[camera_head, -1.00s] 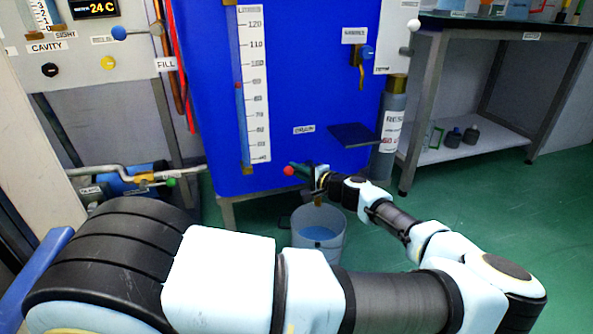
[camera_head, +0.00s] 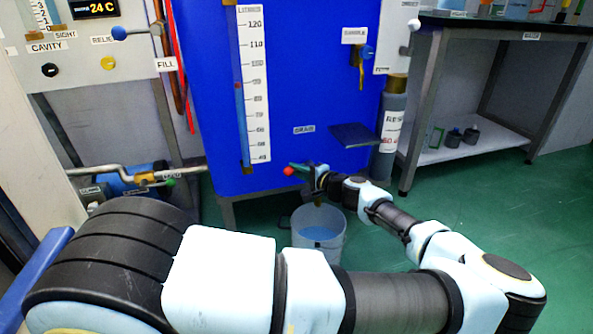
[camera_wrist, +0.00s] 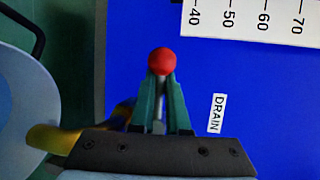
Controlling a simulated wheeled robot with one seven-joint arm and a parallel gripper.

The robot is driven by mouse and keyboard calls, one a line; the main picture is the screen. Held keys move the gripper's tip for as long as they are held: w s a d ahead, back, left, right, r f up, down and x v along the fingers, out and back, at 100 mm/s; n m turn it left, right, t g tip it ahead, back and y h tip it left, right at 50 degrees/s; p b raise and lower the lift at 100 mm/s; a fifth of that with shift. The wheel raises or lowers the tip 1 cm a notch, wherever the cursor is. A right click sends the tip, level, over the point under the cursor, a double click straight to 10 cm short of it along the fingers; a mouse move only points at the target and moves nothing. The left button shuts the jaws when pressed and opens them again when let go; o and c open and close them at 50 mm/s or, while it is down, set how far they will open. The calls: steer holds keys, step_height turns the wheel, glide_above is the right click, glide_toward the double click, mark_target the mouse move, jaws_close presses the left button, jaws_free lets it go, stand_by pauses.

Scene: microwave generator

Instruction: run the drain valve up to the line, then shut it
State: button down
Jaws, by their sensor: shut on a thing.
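The drain valve's lever ends in a red ball (camera_head: 288,171), low at the front of the blue tank (camera_head: 300,80). My gripper (camera_head: 305,171) is shut on the lever; in the wrist view its green fingers (camera_wrist: 162,85) close just behind the red ball (camera_wrist: 162,61). A brass pipe part (camera_wrist: 55,138) of the valve shows at the left there; the rest is hidden by my gripper. The tank's litre scale (camera_head: 256,90) has a red mark (camera_head: 238,85) near 90. The tube's liquid level is unclear.
A dark shelf plate (camera_head: 353,136) sticks out of the tank above my wrist. The sample valve (camera_head: 362,62) is higher up at the right. A grey cylinder (camera_head: 389,125) and a table (camera_head: 445,50) stand farther right. Green floor (camera_head: 470,200) is open at the right.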

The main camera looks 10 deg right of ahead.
steer(key=shift+d+r+m+t+y+p, duration=0.15)
steer(key=shift+r+m+y+p, duration=0.2)
steer(key=shift+m, duration=0.25)
steer(key=shift+a+r+m+t+y+p, duration=0.15)
steer(key=shift+r+m+p, duration=0.1)
steer(key=shift+m+p, duration=0.25)
steer(key=shift+d, duration=0.1)
steer(key=c, duration=0.9)
jaws_free()
steer(key=p+v, duration=0.2)
steer(key=v, duration=0.9)
steer(key=shift+f+p, duration=0.1)
steer(key=shift+p, duration=0.2)
